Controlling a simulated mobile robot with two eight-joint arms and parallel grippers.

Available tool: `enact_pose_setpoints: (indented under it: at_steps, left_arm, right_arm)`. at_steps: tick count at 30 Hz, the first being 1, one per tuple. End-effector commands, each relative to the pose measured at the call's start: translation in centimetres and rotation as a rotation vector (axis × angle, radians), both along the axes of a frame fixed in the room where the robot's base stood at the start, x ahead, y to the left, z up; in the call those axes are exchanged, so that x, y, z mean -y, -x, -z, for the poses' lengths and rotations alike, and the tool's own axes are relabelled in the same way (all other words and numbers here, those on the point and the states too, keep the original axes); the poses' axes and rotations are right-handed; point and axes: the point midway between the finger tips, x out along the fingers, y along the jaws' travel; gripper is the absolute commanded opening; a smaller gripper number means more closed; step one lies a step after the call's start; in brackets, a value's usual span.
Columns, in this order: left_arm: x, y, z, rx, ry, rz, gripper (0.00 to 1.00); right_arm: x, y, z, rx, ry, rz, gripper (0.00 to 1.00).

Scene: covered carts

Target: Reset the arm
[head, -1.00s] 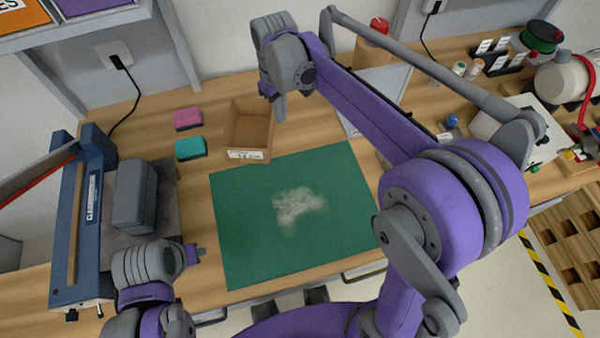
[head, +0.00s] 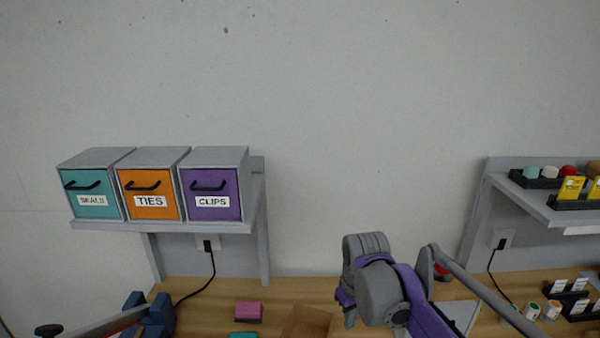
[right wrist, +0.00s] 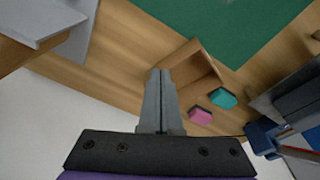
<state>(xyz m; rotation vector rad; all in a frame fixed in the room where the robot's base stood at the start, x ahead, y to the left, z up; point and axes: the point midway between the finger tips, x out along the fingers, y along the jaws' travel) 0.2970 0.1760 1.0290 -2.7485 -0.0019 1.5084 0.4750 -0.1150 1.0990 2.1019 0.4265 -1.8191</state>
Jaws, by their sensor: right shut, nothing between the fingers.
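My right arm, purple and grey, rises at the lower right of the head view. Its gripper (head: 349,320) points down over the bench near the open cardboard box (head: 307,323). In the right wrist view the two grey fingers (right wrist: 160,74) lie together with nothing between them. Their tips appear in front of the cardboard box (right wrist: 192,68), apart from the pink and teal blocks. My left gripper is out of view.
The pink block (head: 249,311) and teal block (right wrist: 222,97) lie beside the box. The green mat (right wrist: 225,25) is bare where visible. Labelled drawers (head: 150,193) sit on a wall shelf at left, and another shelf (head: 540,205) holds small items at right. The wall between is clear.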

Motion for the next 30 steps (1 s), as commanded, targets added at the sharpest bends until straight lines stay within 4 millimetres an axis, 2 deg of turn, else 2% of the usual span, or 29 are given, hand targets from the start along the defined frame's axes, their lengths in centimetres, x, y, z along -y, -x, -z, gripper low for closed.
enact_pose_setpoints:
  at_steps: [1,8,14,18,24,30]
  left_arm:
    - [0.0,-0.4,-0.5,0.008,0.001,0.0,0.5]
    - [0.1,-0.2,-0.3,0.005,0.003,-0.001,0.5]
    - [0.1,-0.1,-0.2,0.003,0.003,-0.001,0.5]
    - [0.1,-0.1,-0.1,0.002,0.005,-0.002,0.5]
    - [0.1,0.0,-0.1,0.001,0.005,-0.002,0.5]
    - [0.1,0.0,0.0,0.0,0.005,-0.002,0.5]
  right_arm:
    - [0.5,0.7,-0.7,0.025,-0.005,0.019,0.0]
    - [2.7,6.0,0.0,0.138,-0.039,0.14,0.0]
    - [4.5,11.2,2.0,0.25,-0.079,0.258,0.0]
    - [5.4,14.4,4.0,0.324,-0.107,0.335,0.0]
    - [6.2,17.2,6.4,0.395,-0.138,0.407,0.0]
    - [6.4,17.9,7.1,0.416,-0.148,0.429,0.0]
